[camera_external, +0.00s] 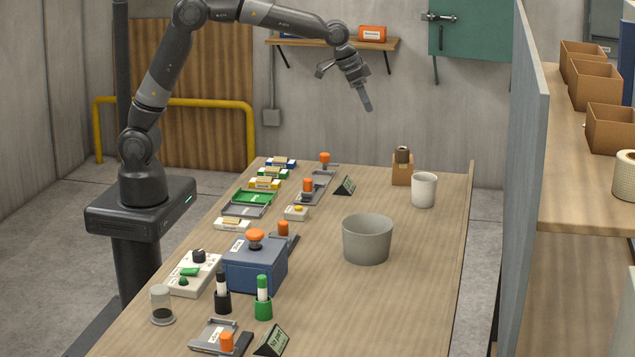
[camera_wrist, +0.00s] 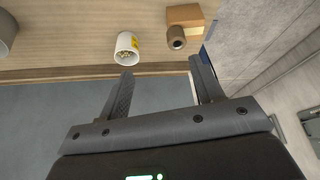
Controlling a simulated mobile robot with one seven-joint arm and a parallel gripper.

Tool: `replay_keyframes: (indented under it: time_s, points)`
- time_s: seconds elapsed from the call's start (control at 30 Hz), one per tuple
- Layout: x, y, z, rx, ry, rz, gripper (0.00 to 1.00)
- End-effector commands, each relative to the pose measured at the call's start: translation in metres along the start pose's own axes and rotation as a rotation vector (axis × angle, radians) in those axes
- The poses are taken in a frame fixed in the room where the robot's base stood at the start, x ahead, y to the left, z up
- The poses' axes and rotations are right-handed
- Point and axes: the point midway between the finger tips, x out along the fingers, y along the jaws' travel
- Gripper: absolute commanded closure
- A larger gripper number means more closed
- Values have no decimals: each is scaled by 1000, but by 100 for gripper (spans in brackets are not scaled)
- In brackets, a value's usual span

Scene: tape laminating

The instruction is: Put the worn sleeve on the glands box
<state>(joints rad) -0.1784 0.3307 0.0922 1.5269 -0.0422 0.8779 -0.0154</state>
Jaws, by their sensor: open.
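A small brown cardboard box (camera_external: 402,174) stands near the far right end of the table. A short dark-brown hollow cylinder, seemingly the worn sleeve (camera_external: 402,155), stands upright on its top. I cannot read a label, so I cannot confirm that this is the glands box. In the wrist view the sleeve (camera_wrist: 176,38) shows its open end, with the box (camera_wrist: 184,14) under it. My gripper (camera_external: 367,105) is high above the far part of the table, pointing down. Its fingers (camera_wrist: 161,72) are apart, with nothing between them, clear of the sleeve.
A white cup (camera_external: 424,190) with light-coloured contents (camera_wrist: 126,50) stands close beside the box. A grey bin (camera_external: 367,240) stands mid-table. Stamps, trays and a blue device (camera_external: 255,265) fill the left side. A partition (camera_external: 524,170) rises beyond the right edge. The right front tabletop is clear.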

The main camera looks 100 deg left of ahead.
Motion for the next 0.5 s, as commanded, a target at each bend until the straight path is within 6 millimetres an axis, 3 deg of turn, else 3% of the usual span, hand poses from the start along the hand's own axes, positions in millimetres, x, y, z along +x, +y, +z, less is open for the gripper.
replay_keyframes:
  time_s: [0.03, 0.2, 0.5]
  points:
    - [-22, 7, 14, 11, 8, 10, 40]
    - [-74, 25, 66, 49, 19, 37, 40]
    - [-140, 44, 175, 126, 40, 76, 40]
